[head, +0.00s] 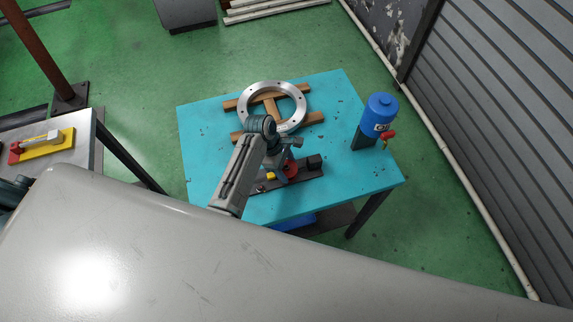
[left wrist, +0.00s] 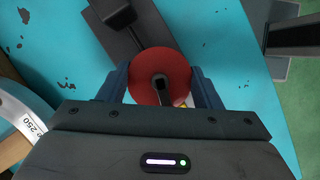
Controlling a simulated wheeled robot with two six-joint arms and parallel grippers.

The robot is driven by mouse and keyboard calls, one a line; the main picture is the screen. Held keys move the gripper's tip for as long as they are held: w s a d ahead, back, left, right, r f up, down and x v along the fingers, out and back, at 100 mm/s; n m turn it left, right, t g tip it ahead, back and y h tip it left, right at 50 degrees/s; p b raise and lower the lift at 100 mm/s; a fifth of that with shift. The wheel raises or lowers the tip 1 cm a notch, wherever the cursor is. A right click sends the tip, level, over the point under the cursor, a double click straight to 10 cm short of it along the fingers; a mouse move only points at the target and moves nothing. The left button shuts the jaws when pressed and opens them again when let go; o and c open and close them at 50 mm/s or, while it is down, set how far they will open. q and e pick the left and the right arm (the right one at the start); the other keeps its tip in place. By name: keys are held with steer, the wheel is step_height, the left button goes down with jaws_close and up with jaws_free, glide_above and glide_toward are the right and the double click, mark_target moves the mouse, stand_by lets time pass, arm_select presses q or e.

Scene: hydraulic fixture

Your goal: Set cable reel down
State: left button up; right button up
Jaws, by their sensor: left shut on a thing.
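The cable reel, a red disc with a dark centre, shows small in the head view (head: 291,167) and from above in the left wrist view (left wrist: 145,73). My left gripper (head: 281,174) is shut on it, with one blue-grey finger on each side of the disc in the left wrist view (left wrist: 160,88). The reel is over a dark flat base (head: 310,172) on the turquoise table (head: 350,95). I cannot tell whether its underside touches the base. My arm hides part of the base. My right gripper is not in view.
A metal ring flange (head: 251,97) lies on wooden slats (head: 313,118) behind the gripper. A blue cylinder (head: 380,112) with a red valve stands at the table's right side. A black block (head: 315,161) is on the base's right end. The table's front left is clear.

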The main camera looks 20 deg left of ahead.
arm_select(q)
steer(key=o, duration=1.2)
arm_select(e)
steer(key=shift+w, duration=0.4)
arm_select(q)
steer(key=shift+o, duration=0.2)
steer(key=b+v, duration=0.2)
steer(key=v, duration=1)
steer(key=shift+b, duration=0.3)
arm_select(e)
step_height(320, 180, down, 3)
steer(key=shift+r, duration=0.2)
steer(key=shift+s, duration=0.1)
